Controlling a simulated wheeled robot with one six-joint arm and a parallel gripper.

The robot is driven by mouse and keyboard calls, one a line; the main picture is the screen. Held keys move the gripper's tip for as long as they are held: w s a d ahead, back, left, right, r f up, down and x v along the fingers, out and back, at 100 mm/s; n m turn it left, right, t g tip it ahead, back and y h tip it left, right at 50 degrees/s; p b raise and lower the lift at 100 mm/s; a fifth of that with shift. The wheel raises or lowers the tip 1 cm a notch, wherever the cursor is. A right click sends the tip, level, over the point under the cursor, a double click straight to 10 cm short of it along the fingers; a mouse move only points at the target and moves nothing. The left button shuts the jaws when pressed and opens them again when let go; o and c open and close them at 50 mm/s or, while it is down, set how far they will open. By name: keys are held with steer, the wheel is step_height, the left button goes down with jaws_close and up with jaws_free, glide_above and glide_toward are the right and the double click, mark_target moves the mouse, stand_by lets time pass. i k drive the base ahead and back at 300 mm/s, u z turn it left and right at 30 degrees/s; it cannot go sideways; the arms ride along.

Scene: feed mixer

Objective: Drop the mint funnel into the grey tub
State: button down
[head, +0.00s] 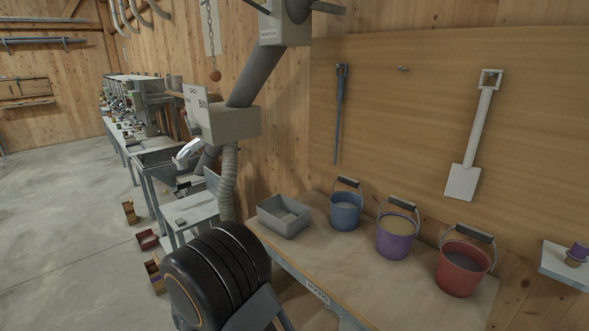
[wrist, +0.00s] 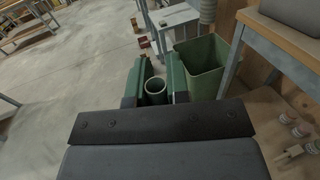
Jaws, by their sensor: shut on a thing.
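In the wrist view my gripper (wrist: 157,84) has its two green fingers closed on the sides of the mint funnel (wrist: 155,86). The funnel shows as a pale-green round rim with a dark opening, and its lower part is hidden. The grey tub (head: 284,216) is an open rectangular box at the left end of the wooden bench in the head view. A grey body at the top right corner of the wrist view looks like the same tub (wrist: 297,11). The held funnel is apart from it, off to its left in that view. I cannot make out my gripper in the head view.
Blue (head: 345,210), purple (head: 396,237) and red (head: 463,270) buckets stand on the bench (head: 345,262) right of the tub. An open green bin (wrist: 203,68) stands on the floor beside the bench leg. The floor at left is mostly clear.

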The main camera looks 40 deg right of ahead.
mark_target(285, 221)
steer(key=u, duration=0.1)
steer(key=i, duration=1.1)
steer(key=z, duration=0.6)
